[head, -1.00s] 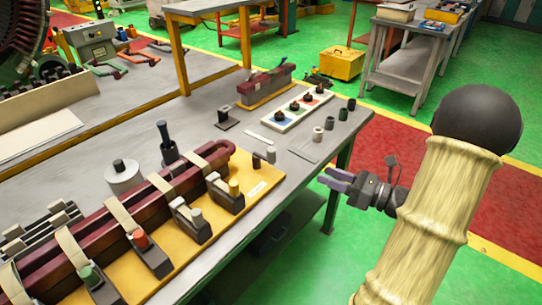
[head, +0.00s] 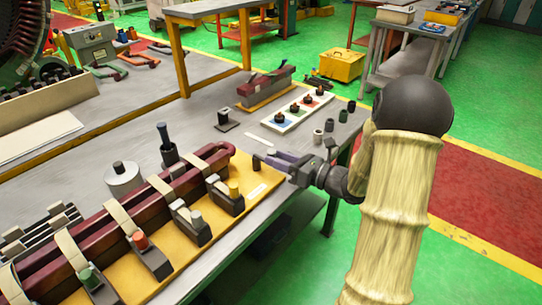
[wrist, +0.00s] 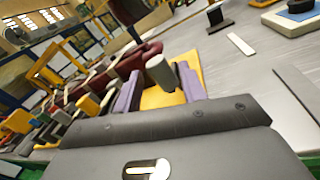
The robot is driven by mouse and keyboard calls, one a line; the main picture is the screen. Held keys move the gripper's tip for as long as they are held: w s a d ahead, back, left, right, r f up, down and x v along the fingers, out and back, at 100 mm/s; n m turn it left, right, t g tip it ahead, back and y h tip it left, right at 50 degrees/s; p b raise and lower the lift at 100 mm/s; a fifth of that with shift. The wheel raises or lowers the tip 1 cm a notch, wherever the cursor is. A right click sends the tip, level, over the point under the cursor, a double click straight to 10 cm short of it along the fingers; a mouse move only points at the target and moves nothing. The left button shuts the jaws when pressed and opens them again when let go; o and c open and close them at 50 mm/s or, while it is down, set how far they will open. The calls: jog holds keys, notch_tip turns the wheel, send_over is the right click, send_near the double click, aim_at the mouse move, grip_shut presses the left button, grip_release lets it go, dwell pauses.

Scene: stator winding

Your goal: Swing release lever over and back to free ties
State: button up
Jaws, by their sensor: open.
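My gripper (head: 278,160), with purple fingers, hangs over the table's right side, just beyond the right end of the yellow board (head: 262,178). In the wrist view my gripper (wrist: 158,92) is open, with a grey cylinder (wrist: 159,71) showing between or beyond its fingers; no grip on it shows. A long maroon coil (head: 128,207) lies on the board with pale tie straps (head: 158,184) across it. Along its near side stand grey clamp blocks with yellow (head: 234,188), white, orange (head: 140,240) and green (head: 87,275) tops. I cannot tell which part is the release lever.
A dark upright handle (head: 166,140) and a grey cylinder weight (head: 122,176) stand behind the coil. A maroon-topped fixture (head: 266,84) and a white tray of knobs (head: 298,108) sit farther back. Small dark cylinders (head: 328,125) line the table's right edge.

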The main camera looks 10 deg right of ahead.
jog(key=shift+x, duration=1.4)
grip_shut()
